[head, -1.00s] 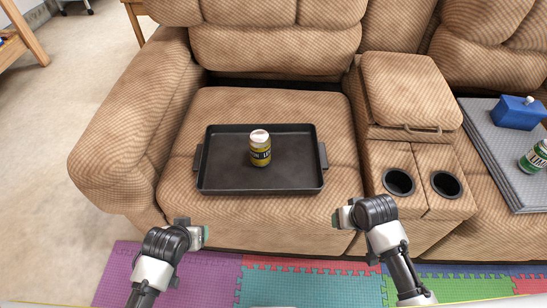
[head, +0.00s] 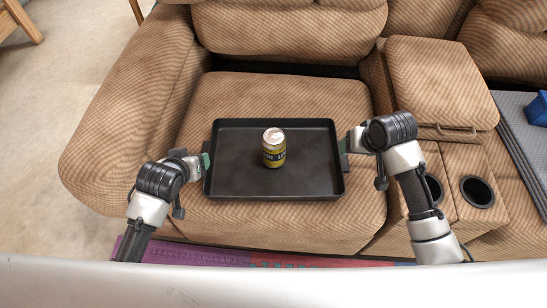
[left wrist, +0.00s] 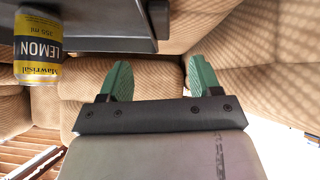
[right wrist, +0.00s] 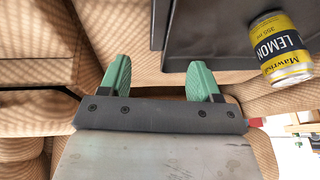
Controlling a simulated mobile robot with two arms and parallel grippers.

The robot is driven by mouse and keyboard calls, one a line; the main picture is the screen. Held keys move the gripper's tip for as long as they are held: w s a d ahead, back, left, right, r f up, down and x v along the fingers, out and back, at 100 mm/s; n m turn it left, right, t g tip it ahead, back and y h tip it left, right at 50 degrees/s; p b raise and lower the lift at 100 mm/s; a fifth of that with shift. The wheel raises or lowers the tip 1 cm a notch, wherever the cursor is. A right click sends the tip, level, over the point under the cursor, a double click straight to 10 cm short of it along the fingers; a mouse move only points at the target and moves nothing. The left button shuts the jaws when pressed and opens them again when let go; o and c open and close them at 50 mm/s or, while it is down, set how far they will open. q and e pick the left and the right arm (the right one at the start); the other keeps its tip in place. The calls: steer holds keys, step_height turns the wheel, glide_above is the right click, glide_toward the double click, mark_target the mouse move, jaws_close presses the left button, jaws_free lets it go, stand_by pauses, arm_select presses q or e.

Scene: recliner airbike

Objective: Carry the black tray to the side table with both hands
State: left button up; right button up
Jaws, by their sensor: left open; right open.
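The black tray (head: 230,170) lies flat on the recliner seat, with a yellow and black lemon can (head: 274,151) upright near its middle. My left gripper (head: 204,160) is at the tray's left end and my right gripper (head: 344,150) is at its right end.
The recliner armrest (head: 110,150) rises at the left. The console (head: 433,90) with cup holders (head: 477,191) stands right of my right arm. A grey tray (head: 525,140) with a blue object (head: 538,108) is at the far right. Foam mats (head: 190,250) cover the floor in front.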

arm_select(q)
steer(key=x, duration=1)
steer(key=shift+w+f, duration=0.1)
steer(key=shift+f, duration=0.15)
arm_select(e)
steer(key=x, duration=1)
steer(key=shift+f, duration=0.25)
arm_select(q)
jaws_close()
arm_select(e)
jaws_close()
arm_select(q)
steer(key=shift+r, duration=0.1)
arm_select(e)
steer(key=shift+w+r, duration=0.1)
